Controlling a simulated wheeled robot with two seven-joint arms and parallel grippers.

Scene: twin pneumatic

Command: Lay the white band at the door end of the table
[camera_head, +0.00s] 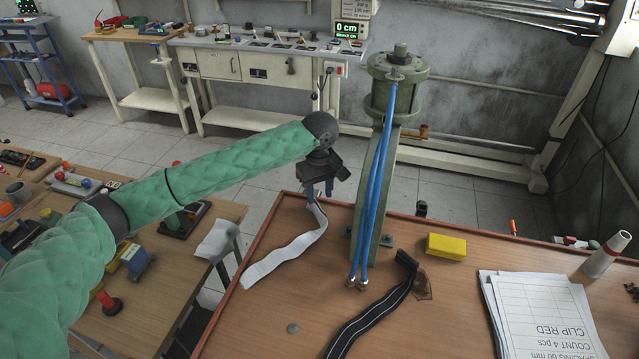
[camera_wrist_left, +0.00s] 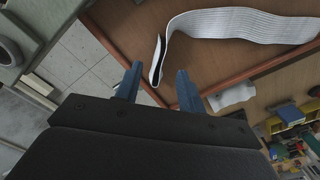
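The white band (camera_head: 288,256) lies in a wavy strip on the brown table (camera_head: 300,305), along its left side. Its far end turns up near the table's back edge. My left gripper (camera_head: 319,190) is above that far end, with its blue fingers pointing down. In the left wrist view the fingers (camera_wrist_left: 158,70) are apart, and the folded end of the white band (camera_wrist_left: 235,22) shows between and beyond their tips. I see no contact with the band. My right gripper is in neither view.
A green pneumatic column (camera_head: 375,190) with blue hoses stands right of the gripper. A black striped band (camera_head: 370,315), a yellow block (camera_head: 445,246), papers (camera_head: 540,315) and a white cone (camera_head: 606,254) lie or stand on the table.

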